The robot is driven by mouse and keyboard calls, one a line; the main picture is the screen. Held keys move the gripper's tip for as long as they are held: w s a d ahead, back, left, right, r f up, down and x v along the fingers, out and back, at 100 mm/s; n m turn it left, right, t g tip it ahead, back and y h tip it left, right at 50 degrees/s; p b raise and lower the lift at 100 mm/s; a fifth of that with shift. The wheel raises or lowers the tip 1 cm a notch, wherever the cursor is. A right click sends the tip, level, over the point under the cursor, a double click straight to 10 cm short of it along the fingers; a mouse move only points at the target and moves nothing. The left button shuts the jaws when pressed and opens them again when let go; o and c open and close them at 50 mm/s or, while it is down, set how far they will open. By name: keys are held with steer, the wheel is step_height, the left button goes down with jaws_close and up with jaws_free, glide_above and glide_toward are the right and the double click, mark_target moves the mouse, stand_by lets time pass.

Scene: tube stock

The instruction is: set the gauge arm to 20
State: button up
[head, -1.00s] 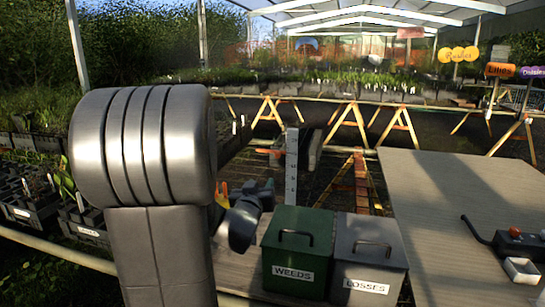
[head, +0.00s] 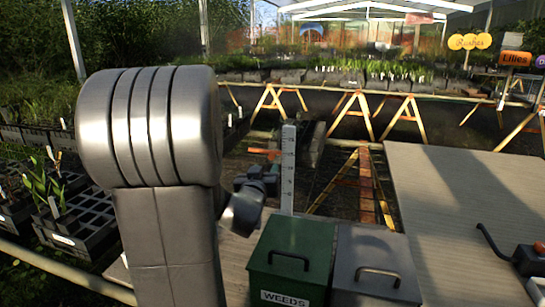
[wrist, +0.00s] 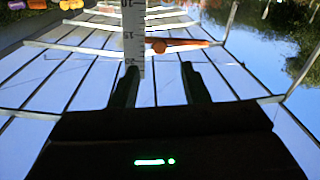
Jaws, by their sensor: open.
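The gauge is an upright pale scale (head: 288,172) with dark marks, beyond my arm in the head view. Its orange gauge arm (head: 263,152) points left from it, level, near the upper part. The gauge arm lies beyond the fingertips; I see no contact.
A green WEEDS bin (head: 290,255) and a grey bin (head: 375,265) stand in front of the gauge. A wide grey tabletop (head: 450,190) lies right, with a dark device (head: 528,262) at its edge. Black plant trays (head: 75,225) are at left.

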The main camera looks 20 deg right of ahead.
mark_target(271, 156)
steer(key=x, duration=0.7)
steer(key=shift+w+d, duration=0.1)
steer(key=shift+w, duration=0.05)
steer(key=shift+r+p, duration=0.15)
steer(key=shift+p, duration=0.15)
jaws_close()
